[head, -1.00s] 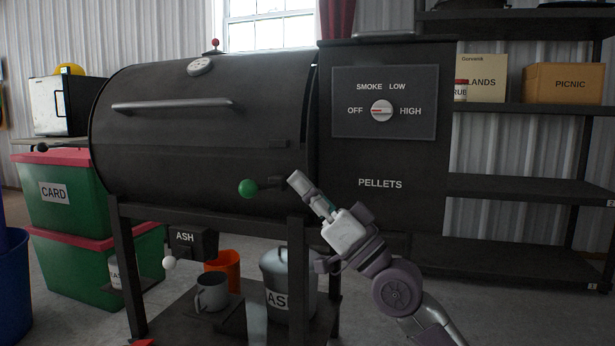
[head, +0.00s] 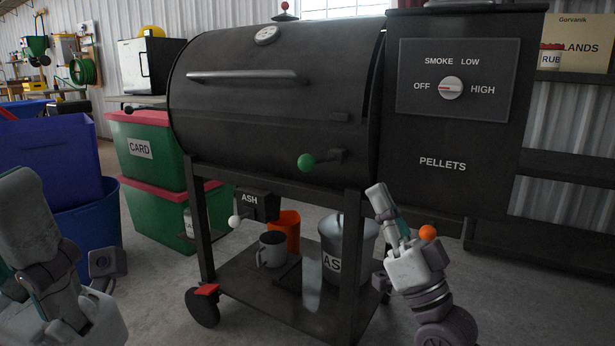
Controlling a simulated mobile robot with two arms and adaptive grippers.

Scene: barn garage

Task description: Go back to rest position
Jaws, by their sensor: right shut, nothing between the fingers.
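My right gripper (head: 378,192) is raised in front of the grill's lower right leg.
An ash drawer (head: 255,206) with a white knob sits under the grill. A grey mug (head: 271,250), an orange bucket (head: 286,228) and an ash can (head: 340,240) are on or by the lower shelf. Green CARD boxes (head: 145,150) stand left. Floor is free at the lower right.

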